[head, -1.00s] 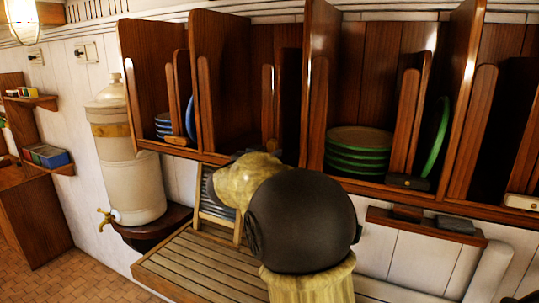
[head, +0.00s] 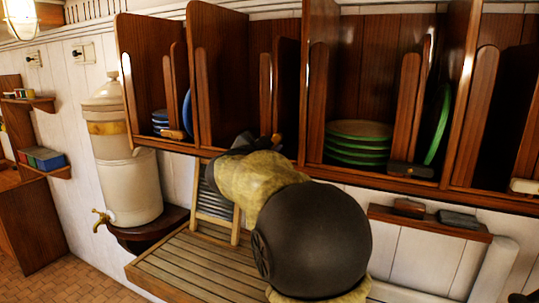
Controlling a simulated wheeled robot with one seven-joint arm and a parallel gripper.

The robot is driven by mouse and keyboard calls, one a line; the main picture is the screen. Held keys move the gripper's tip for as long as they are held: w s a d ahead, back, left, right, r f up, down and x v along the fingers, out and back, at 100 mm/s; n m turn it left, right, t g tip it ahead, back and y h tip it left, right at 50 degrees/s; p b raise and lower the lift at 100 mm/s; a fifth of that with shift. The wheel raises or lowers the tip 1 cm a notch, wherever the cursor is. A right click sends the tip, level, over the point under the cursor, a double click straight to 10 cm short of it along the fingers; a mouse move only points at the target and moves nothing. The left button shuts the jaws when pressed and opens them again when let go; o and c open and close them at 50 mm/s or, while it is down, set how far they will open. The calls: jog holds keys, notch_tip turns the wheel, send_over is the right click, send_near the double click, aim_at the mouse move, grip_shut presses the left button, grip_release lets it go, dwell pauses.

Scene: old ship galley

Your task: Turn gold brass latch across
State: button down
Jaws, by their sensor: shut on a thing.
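My gripper (head: 262,143) is at the lower front edge of the wooden plate rack, by the narrow bay left of the green plates. It is seen from behind, and my own arm partly hides it. A small gold-brown latch (head: 277,140) shows at its tip, at the foot of an upright slat. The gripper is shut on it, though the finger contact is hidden. Other latches sit on the same ledge: a tan one (head: 174,134) to the left, a dark one (head: 410,170) below the green plates, and a cream one (head: 524,187) at far right.
Below are a slatted drainboard (head: 190,265) and a small shelf (head: 430,223) with two blocks. A cream water urn (head: 125,165) with a brass tap stands left.

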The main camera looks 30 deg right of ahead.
jog(key=m+b, duration=0.3)
jog(key=f+m+b, duration=0.1)
jog(key=m+b, duration=0.1)
jog(key=m, duration=0.2)
jog(key=m+b, duration=0.3)
jog(key=m, duration=0.1)
jog(key=shift+s+d+f+b, duration=0.2)
jog(key=shift+s+b, duration=0.05)
jog(key=shift+b, duration=0.05)
jog(key=c, duration=1.2)
grip_release()
jog(key=shift+c, duration=0.2)
jog(key=shift+a, duration=0.1)
jog(key=b+v, duration=0.5)
jog(key=v, duration=1.2)
jog(key=shift+s+a, duration=0.1)
